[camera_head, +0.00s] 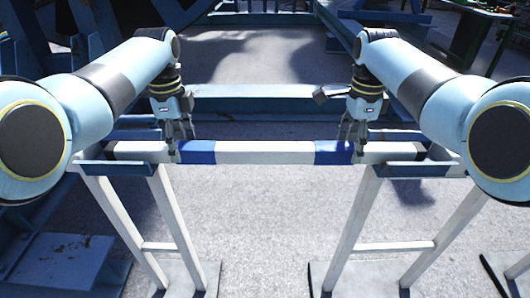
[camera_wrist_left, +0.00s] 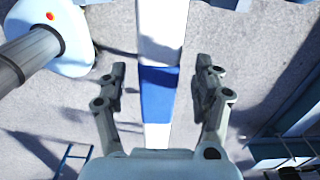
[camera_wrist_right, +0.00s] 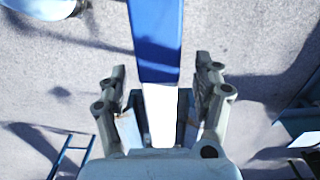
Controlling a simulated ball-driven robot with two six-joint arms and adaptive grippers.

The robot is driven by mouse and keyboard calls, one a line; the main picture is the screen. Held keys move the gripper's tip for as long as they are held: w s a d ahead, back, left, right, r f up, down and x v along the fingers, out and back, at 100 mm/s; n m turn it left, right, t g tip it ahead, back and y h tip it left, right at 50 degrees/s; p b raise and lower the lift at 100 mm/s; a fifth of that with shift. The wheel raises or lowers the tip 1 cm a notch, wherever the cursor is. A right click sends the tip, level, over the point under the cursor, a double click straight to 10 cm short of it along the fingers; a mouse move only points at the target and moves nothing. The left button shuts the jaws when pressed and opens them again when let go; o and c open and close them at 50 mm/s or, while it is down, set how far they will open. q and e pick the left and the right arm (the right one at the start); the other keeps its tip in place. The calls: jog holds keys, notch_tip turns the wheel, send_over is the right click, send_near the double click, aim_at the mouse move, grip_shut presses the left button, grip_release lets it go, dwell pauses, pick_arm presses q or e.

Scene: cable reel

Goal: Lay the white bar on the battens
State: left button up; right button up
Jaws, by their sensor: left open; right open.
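The white bar (camera_head: 265,152) with two blue bands lies level across two white trestles, its ends at their blue tops (camera_head: 118,168) (camera_head: 405,169). I take these tops for the battens; the exact contact is hard to see. My left gripper (camera_head: 180,137) is open over the bar near its left blue band; in the left wrist view the bar (camera_wrist_left: 160,93) runs between the parted fingers (camera_wrist_left: 162,90). My right gripper (camera_head: 352,138) is open over the bar by its right blue band; in the right wrist view the bar (camera_wrist_right: 160,115) passes between its fingers (camera_wrist_right: 160,85), with gaps visible.
The white trestles (camera_head: 172,210) (camera_head: 352,228) stand on flat foot plates on a grey floor. A long pale blue beam (camera_head: 255,103) lies behind the bar. Blue steelwork (camera_head: 50,245) stands at the left. The floor between the trestles is clear.

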pick_arm(q)
jog(key=shift+f, duration=0.95)
pick_arm(e)
jog(key=shift+f, duration=0.95)
pick_arm(q)
grip_shut()
pick_arm(e)
grip_shut()
pick_arm(q)
jog(key=shift+r, duration=0.1)
pick_arm(e)
jog(key=shift+r, duration=0.1)
